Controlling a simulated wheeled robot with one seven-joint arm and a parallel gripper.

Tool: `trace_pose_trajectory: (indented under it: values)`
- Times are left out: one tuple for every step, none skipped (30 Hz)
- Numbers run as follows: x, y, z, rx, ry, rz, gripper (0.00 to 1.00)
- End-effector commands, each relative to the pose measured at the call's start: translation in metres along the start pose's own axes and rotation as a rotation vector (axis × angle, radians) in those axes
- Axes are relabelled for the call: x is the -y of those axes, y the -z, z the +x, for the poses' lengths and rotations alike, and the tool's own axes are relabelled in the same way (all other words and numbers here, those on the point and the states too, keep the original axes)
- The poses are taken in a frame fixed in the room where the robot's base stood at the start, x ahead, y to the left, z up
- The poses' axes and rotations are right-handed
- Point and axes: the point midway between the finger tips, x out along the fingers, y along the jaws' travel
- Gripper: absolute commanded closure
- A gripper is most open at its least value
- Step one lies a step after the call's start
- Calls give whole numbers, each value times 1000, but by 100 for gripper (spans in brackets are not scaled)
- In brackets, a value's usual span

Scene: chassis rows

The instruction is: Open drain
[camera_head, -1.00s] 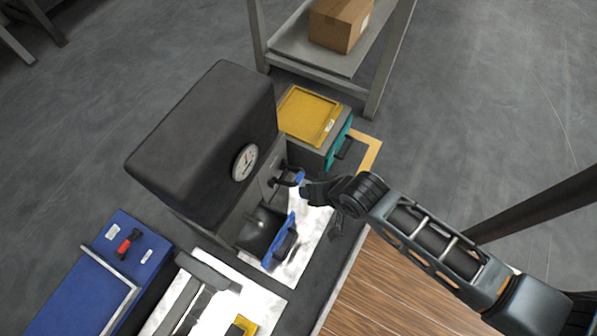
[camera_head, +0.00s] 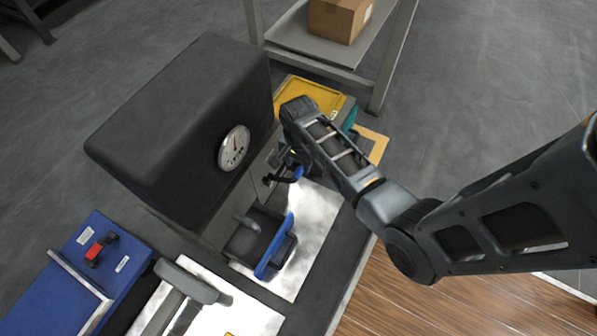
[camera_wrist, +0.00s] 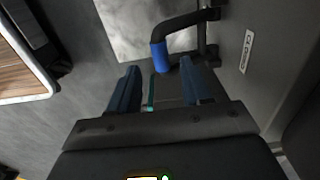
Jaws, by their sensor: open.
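A dark machine (camera_head: 190,130) with a round gauge (camera_head: 234,148) stands at left of centre. A black bent lever handle with a blue end (camera_head: 297,174) sticks out of its front. In the wrist view, the handle's blue end (camera_wrist: 160,57) lies just beyond and between my gripper's (camera_wrist: 160,88) two fingers, which are apart with nothing held. Contact between fingers and handle cannot be told. In the head view my wrist hides most of the gripper beside the handle. A small label (camera_wrist: 246,52) on the panel is too small to read surely.
Below the handle, an open compartment with a blue-edged flap (camera_head: 272,247) juts out. A yellow-topped bin (camera_head: 305,95) stands behind my wrist. A blue case (camera_head: 85,265) lies at lower left. A shelf with a cardboard box (camera_head: 338,20) is at the back.

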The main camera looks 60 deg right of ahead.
Motion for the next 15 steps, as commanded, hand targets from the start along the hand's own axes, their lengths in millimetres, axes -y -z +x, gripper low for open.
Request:
trace_pose_trajectory:
  values:
    - [0, 0, 13, 0, -1, 0, 51]
    - [0, 0, 17, 0, 0, -1, 51]
    - [0, 0, 23, 0, 0, -1, 51]
    - [0, 0, 26, 0, 0, -1, 51]
    - [0, 0, 30, 0, 0, -1, 51]
    - [1, 0, 33, -1, 1, -2, 51]
    - [1, 0, 36, -1, 1, -2, 51]
    - [1, 0, 38, -1, 1, -2, 51]
    - [0, 0, 40, -1, 1, -2, 51]
    - [0, 0, 41, -1, 1, -2, 51]
    - [0, 0, 42, -1, 1, -2, 51]
    - [0, 0, 42, -1, 1, -2, 51]
    - [0, 0, 42, -1, 2, -2, 51]
    - [0, 0, 42, -1, 2, -2, 51]
    - [0, 0, 42, -1, 2, -2, 51]
